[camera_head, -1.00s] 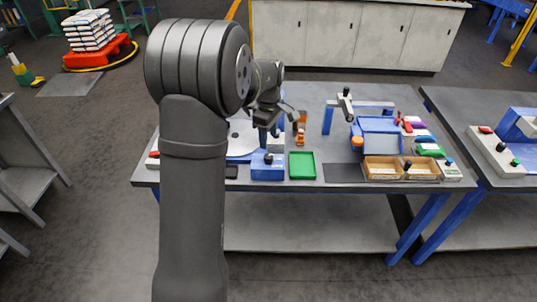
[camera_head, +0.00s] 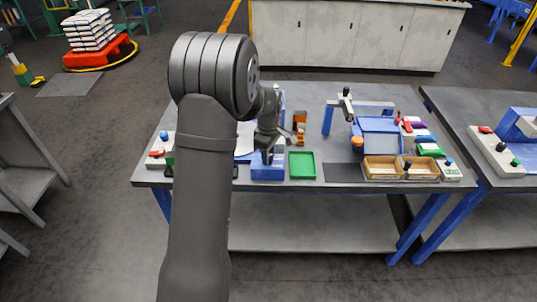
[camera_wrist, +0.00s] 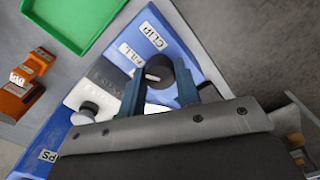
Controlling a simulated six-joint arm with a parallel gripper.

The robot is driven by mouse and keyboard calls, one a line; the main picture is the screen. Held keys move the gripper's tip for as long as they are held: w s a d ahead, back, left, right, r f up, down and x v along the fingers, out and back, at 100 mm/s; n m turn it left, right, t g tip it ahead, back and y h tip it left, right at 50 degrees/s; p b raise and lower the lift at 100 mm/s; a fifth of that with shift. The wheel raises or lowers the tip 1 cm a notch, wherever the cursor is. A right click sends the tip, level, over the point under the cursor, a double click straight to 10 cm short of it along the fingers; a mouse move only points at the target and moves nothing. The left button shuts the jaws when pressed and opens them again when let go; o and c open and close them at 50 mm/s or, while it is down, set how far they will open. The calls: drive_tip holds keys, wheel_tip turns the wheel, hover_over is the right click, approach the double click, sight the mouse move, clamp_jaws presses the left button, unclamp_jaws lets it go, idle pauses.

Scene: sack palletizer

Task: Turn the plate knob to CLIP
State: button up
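A blue box (camera_head: 267,174) stands at the front edge of the bench. In the wrist view its sloped blue face (camera_wrist: 178,38) carries white labels, one reading CLIP (camera_wrist: 148,33) and one beside it that seems to read PALL (camera_wrist: 130,55). A black round knob (camera_wrist: 162,66) with a white pointer mark sits by these labels. The mark lies on the knob's left side, off the CLIP label. My gripper (camera_wrist: 160,80) is over the knob with its two blue fingers apart, one on each side. I cannot tell whether they touch it. In the head view my gripper (camera_head: 268,155) is just above the box.
A green tray (camera_head: 302,166) stands right of the box. Orange blocks (camera_head: 300,128) lie behind it. A white panel with a grey round button (camera_wrist: 85,112) is close to the left finger. A blue stand (camera_head: 378,125) and wooden bins (camera_head: 382,168) are farther right.

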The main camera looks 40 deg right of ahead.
drive_tip(key=c, duration=0.3)
drive_tip(key=shift+m, duration=0.3)
drive_tip(key=m, duration=0.7)
drive_tip(key=shift+m, duration=2.1)
drive_tip(key=o, duration=1)
